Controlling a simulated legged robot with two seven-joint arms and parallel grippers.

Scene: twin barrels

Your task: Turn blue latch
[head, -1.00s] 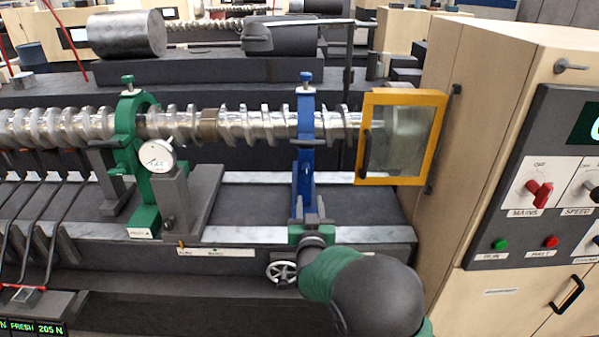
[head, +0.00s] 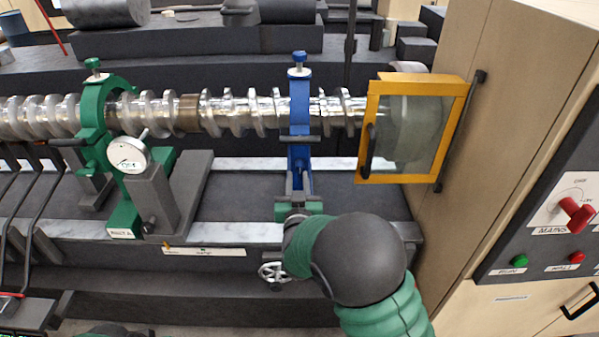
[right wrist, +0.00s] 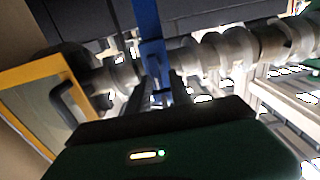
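A blue ring-shaped stand (head: 299,105) with a blue knob on top stands around the shiny screw shaft (head: 240,112). A dark horizontal bar, which looks like its latch (head: 299,139), crosses the front of the stand below the shaft. My right gripper (head: 298,186) is in front of the stand's lower part, below the bar. In the right wrist view its two dark fingers (right wrist: 156,92) are apart, with the blue stand (right wrist: 148,30) seen between and beyond them. Whether they touch it cannot be told.
A yellow-framed glass door (head: 415,130) with a dark handle is close on the right, beside a wooden cabinet (head: 470,185). A green stand (head: 95,120) and a dial gauge (head: 128,155) are on the left. A small handwheel (head: 272,271) sits below my right arm.

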